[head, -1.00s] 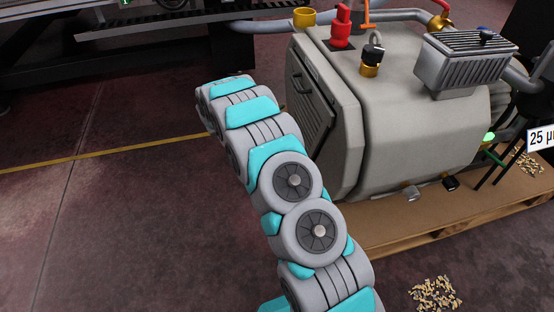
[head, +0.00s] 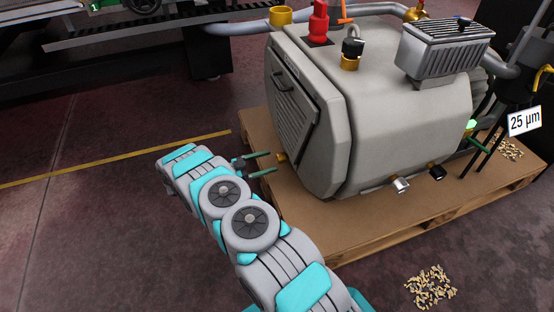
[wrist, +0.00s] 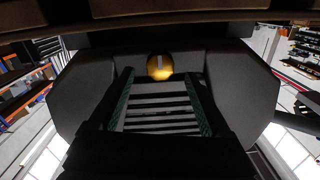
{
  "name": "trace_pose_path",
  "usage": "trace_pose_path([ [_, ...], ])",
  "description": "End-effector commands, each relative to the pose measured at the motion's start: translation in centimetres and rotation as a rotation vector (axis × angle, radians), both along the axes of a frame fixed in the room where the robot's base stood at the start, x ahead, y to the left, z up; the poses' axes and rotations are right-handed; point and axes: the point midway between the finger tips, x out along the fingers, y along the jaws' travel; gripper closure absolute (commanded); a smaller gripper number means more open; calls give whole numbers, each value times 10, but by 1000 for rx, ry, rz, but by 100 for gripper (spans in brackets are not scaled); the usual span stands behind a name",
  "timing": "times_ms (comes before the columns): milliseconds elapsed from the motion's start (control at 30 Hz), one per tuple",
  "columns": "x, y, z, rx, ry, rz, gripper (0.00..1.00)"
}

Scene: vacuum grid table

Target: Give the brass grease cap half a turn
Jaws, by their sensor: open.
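The brass grease cap (head: 282,157) is a small round piece low on the left end face of the grey pump (head: 390,125). In the wrist view the cap (wrist: 160,67) is a gold disc with a pale upright mark, on the dark end face. My gripper (head: 268,163) is open, its two green-padded fingers pointing at the cap. In the wrist view the fingers of my gripper (wrist: 159,76) stand left and right of the cap's line, with the cap seen beyond the gap. Nothing is between the fingers. I cannot tell the exact distance to the cap.
The pump stands on a wooden pallet (head: 420,222). A red valve (head: 318,25), a black-topped brass fitting (head: 351,55) and a finned box (head: 447,52) sit on top. Loose chips (head: 430,287) lie on the floor. The floor left of my arm is clear.

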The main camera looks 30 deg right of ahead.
Motion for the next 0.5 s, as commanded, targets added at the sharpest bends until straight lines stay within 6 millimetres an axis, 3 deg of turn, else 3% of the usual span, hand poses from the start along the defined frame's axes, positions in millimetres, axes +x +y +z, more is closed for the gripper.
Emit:
trace_pose_path([
  [200, -9, -33, 0, -2, 4, -2, 19],
  [500, -11, -49, 0, 0, 0, 2, 19],
])
